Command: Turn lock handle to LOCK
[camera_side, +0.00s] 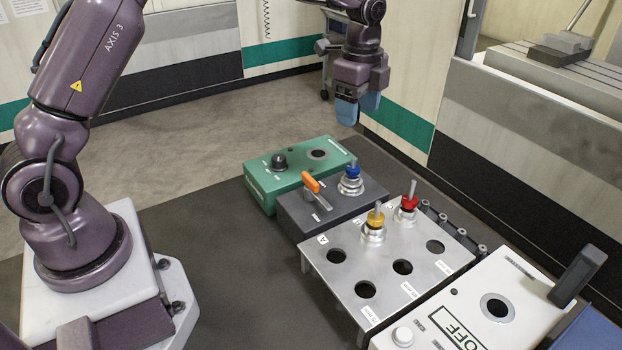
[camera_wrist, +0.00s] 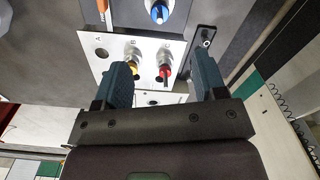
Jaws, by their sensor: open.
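An orange-gripped handle (camera_side: 311,183), likely the lock handle, stands on a dark grey box (camera_side: 292,215) between the green box and the metal plate. It is tilted, and its small label is too small to read. In the wrist view the orange handle (camera_wrist: 103,14) is cut off by the top edge. My gripper (camera_side: 358,106) hangs above and behind the boxes, apart from the handle. Its two blue fingers are spread with nothing between them; in the wrist view my gripper (camera_wrist: 162,62) faces the metal plate.
A blue-topped plug (camera_side: 351,178) stands on the dark box right of the handle. The green box (camera_side: 262,189) is behind. A metal plate (camera_side: 336,258) in front has holes plus yellow (camera_side: 375,218) and red (camera_side: 408,203) plugs. A white panel (camera_side: 465,300) with a black lever (camera_side: 577,275) stands at right.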

